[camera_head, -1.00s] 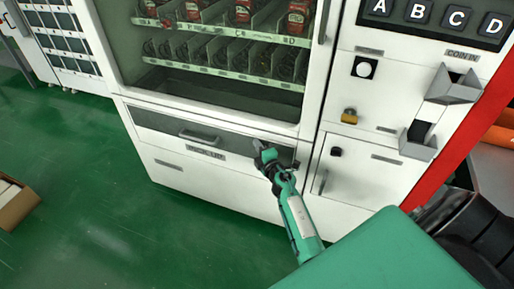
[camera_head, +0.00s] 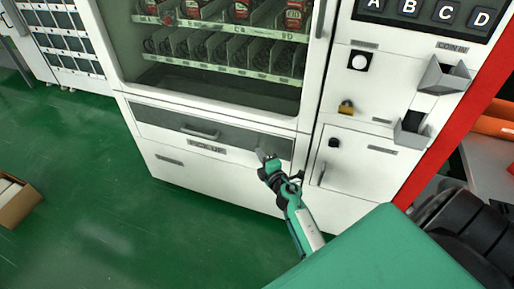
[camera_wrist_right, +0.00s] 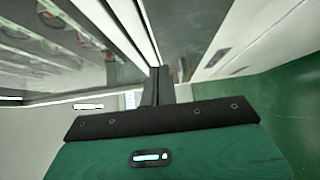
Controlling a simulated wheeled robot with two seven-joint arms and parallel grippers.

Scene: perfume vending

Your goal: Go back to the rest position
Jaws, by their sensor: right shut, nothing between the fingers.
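My right gripper (camera_head: 264,158) is in front of the vending machine (camera_head: 225,185), near the right part of its dark pick-up slot (camera_head: 225,139). In the right wrist view its two dark fingers (camera_wrist_right: 158,85) are together with nothing between them. The machine's lower white panel and glass front show beyond the fingers there. I cannot tell from the views whether the gripper touches the machine. My left gripper is not in view.
An open cardboard box (camera_head: 18,203) stands on the green floor (camera_head: 110,215) at left. The floor between is clear.

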